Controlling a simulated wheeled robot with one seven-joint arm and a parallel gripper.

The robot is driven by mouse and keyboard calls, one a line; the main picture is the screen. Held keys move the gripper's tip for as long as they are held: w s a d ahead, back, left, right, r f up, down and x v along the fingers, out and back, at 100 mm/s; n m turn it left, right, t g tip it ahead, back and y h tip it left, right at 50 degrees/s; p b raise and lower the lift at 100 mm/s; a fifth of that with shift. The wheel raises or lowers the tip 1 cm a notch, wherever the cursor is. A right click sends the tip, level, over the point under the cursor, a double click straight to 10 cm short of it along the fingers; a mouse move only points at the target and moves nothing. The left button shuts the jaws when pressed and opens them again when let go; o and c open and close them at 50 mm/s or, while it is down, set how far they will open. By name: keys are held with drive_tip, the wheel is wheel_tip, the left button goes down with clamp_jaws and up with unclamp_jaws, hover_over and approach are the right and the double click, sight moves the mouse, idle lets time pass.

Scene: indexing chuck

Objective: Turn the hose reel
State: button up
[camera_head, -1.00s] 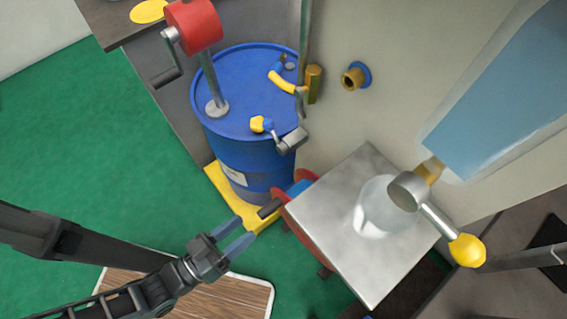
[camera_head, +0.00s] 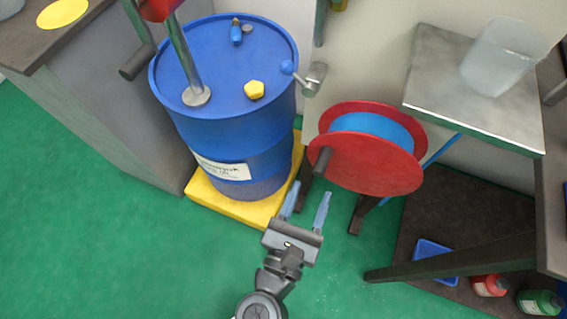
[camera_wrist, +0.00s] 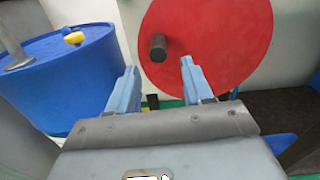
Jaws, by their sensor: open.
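The hose reel (camera_head: 385,165) has red side discs and blue hose wound between them, and stands under and beside the metal table. A dark cylindrical handle (camera_head: 322,161) sticks out from its near disc toward me. In the wrist view the red disc (camera_wrist: 220,40) fills the upper middle, with the handle (camera_wrist: 158,47) ahead and between the lines of my fingers. My gripper (camera_head: 307,203) is open and empty, just below and short of the handle in the head view. Its two blue-grey fingers (camera_wrist: 158,80) stand apart in the wrist view, with nothing between them.
A blue drum (camera_head: 225,110) on a yellow base (camera_head: 235,207) stands close to the left of my gripper. The metal table (camera_head: 475,110) holds a clear pitcher (camera_head: 500,60). A dark low platform (camera_head: 435,205) with bottles is at the right. Green floor is clear at front left.

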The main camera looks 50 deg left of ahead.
sight(317, 175)
drive_tip(key=shift+w+a+r, duration=0.15)
drive_tip(key=shift+a+r, duration=0.1)
drive_tip(key=shift+r, duration=0.05)
drive_tip(key=x, duration=0.7)
drive_tip(key=shift+w+p, duration=0.15)
drive_tip(key=shift+p, duration=0.25)
drive_tip(key=shift+c, duration=0.4)
clamp_jaws()
